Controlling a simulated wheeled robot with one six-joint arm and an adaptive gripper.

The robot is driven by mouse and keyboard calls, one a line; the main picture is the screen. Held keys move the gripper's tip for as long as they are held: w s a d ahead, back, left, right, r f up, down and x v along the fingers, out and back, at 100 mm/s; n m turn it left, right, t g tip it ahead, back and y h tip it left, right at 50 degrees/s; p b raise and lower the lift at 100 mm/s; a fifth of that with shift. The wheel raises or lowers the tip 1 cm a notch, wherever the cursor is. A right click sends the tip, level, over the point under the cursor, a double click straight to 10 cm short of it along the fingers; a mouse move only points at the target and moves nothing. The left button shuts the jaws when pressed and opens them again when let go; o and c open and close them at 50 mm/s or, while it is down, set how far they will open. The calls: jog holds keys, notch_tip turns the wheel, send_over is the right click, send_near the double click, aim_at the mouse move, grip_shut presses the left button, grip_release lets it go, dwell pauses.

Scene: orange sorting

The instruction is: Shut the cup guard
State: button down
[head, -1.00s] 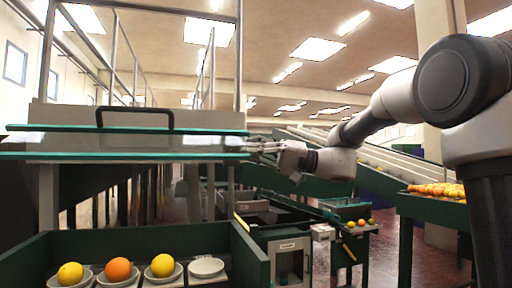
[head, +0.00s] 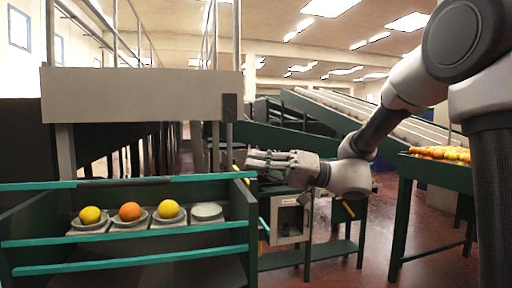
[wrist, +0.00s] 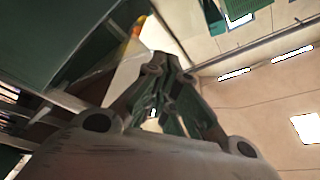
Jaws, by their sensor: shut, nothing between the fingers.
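The cup guard (head: 130,240) is down at the front of the cup box, its teal bars crossing the picture below and above the cups. No handle shows on it in the head view. Behind its bars, white cups (head: 206,210) stand in a row; two hold yellow fruit (head: 90,215), one holds an orange (head: 130,211), and the rightmost is empty. My gripper (head: 250,160) is shut and empty, pointing left near the guard's upper right corner. I cannot tell if it touches. My gripper also shows in the wrist view (wrist: 167,65).
A grey beam (head: 140,96) hangs above the box. A green stand with a grey box (head: 290,218) is right of the cup box. A table with oranges (head: 440,153) stands at far right, with red floor (head: 350,265) between.

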jog(key=shift+s+f, duration=0.2)
jog(key=shift+f, duration=0.65)
jog(key=shift+r, duration=0.1)
